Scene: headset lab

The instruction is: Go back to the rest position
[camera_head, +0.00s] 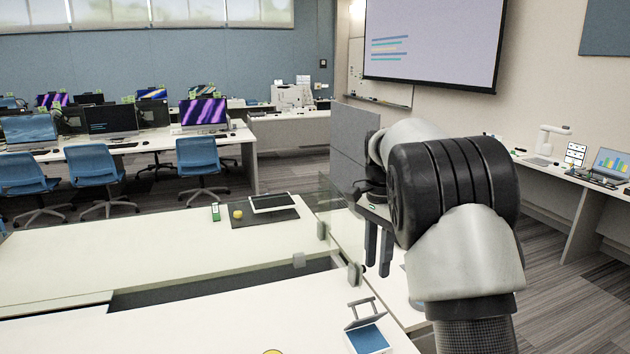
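My arm (455,190) rises from the bottom right and bends over at the top, with a black ribbed joint and pale grey links. My gripper (378,262) hangs below the bend, beyond the joint, with two dark fingers pointing down. A gap shows between the fingers, and I see nothing held in it. The gripper is in front of the grey partition, at the right end of the white desks. Part of the gripper's body is hidden behind my arm.
A white desk (150,250) spans the left, with a dark mat (262,217), a tablet (272,202), a yellow ball (238,214) and a green-labelled item (216,212). A glass panel (342,225) and grey partition (357,140) stand near the gripper. A blue-topped stand (368,338) is in front.

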